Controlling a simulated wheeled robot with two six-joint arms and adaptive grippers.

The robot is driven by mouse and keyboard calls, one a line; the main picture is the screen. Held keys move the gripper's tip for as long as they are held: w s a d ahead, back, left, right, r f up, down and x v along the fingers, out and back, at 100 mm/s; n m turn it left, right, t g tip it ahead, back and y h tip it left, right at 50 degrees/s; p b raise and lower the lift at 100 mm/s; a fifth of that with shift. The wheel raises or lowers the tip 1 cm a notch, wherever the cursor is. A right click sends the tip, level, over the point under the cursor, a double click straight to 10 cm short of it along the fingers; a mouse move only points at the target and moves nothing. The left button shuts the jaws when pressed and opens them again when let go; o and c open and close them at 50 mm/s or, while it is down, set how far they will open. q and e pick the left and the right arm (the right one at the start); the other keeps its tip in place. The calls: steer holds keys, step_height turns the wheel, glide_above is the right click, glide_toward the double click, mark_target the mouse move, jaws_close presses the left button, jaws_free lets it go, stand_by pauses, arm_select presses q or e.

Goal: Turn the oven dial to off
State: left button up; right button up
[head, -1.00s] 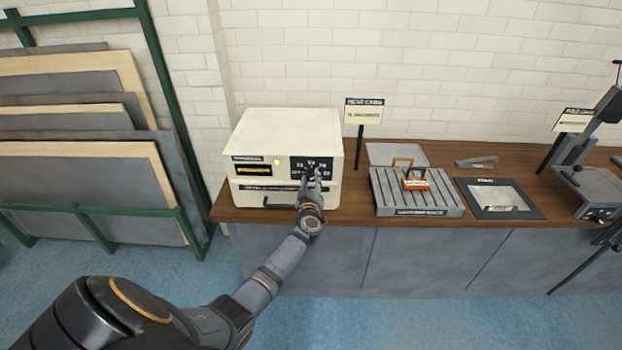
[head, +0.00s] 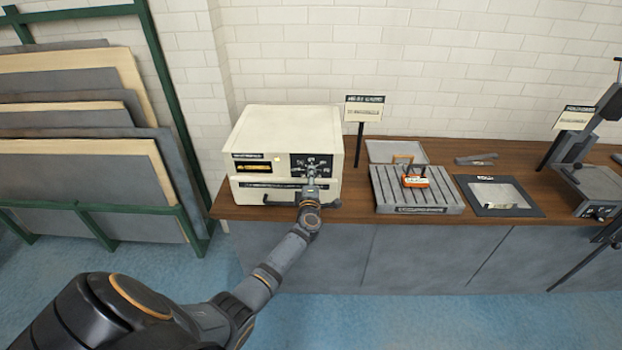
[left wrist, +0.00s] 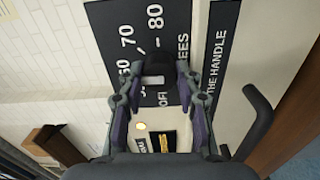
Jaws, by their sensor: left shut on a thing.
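The cream oven (head: 285,125) stands at the left end of the wooden counter, with a black dial panel (head: 325,160) on its front right. My left gripper (head: 311,178) is at this panel, shut on the dial, which it mostly hides in the head view. In the left wrist view the dark dial (left wrist: 157,66) sits between the fingertips of the left gripper (left wrist: 157,75). A pale mark shows near it. Printed numbers such as 70 and 80 and the word OFF, partly covered, surround it. I cannot tell exactly where the dial points. My right gripper is out of view.
A dark oven handle (left wrist: 262,118) lies close beside the gripper. An amber lamp (left wrist: 140,126) glows on the oven front. A slotted grey plate (head: 415,200) with an orange-based object (head: 415,181) and a sign (head: 364,108) stand to the right. A sheet rack (head: 90,150) is left.

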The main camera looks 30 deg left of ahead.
arm_select(q)
steer(key=shift+f+n+b, duration=0.15)
steer(key=shift+n+b, duration=3)
steer(key=shift+n, duration=6.35)
steer(key=o, duration=1.2)
steer(key=shift+c, duration=0.2)
steer(key=v, duration=1.2)
steer(key=shift+s, duration=0.1)
